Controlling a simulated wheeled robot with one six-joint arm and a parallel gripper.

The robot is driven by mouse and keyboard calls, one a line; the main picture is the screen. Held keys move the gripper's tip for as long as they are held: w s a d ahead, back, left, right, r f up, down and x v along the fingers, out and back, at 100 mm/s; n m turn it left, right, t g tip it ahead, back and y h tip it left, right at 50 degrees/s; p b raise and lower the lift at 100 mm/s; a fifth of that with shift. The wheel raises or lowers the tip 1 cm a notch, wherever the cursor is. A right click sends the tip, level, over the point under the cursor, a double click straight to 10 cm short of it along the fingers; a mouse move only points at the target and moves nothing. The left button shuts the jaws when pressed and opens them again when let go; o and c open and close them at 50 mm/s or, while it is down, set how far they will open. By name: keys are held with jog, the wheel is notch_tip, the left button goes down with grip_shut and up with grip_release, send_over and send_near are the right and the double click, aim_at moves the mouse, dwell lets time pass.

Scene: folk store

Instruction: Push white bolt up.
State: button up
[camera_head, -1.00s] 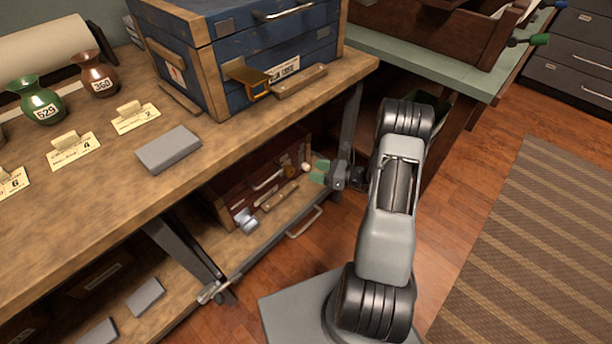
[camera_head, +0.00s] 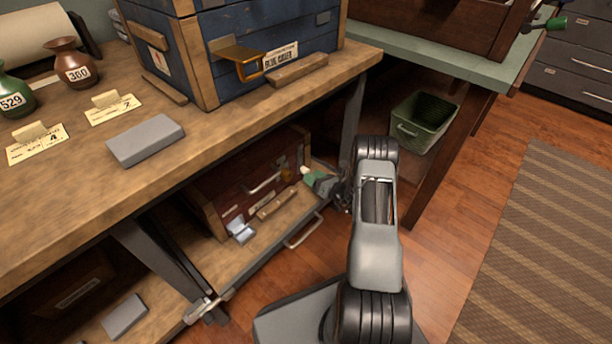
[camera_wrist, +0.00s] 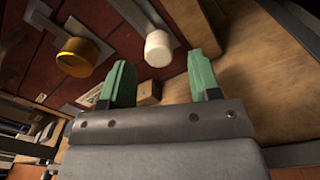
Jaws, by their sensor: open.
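The white bolt (camera_wrist: 158,48) is a short pale cylinder on a metal plate on the front of a dark red chest (camera_wrist: 30,58). It shows small in the head view (camera_head: 304,171), at the right end of the red chest (camera_head: 210,190) on the lower shelf. My gripper (camera_wrist: 161,74) has green fingers, which are apart with nothing between them. In the wrist view the bolt lies just beyond the fingertips, between their lines; no contact shows. In the head view my gripper (camera_head: 317,180) is just right of the bolt.
A yellow-orange knob (camera_wrist: 77,57) sits left of the bolt. The shelf board (camera_head: 262,228) has a front bar handle (camera_head: 303,230). The worktop (camera_head: 60,200) overhangs the chest, with a blue chest (camera_head: 220,85) on it. A green basket (camera_head: 421,122) stands behind my arm.

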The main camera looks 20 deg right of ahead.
jog(key=shift+b+x, duration=0.45)
jog(key=shift+x, duration=1.45)
jog(key=shift+c, duration=0.4)
grip_shut()
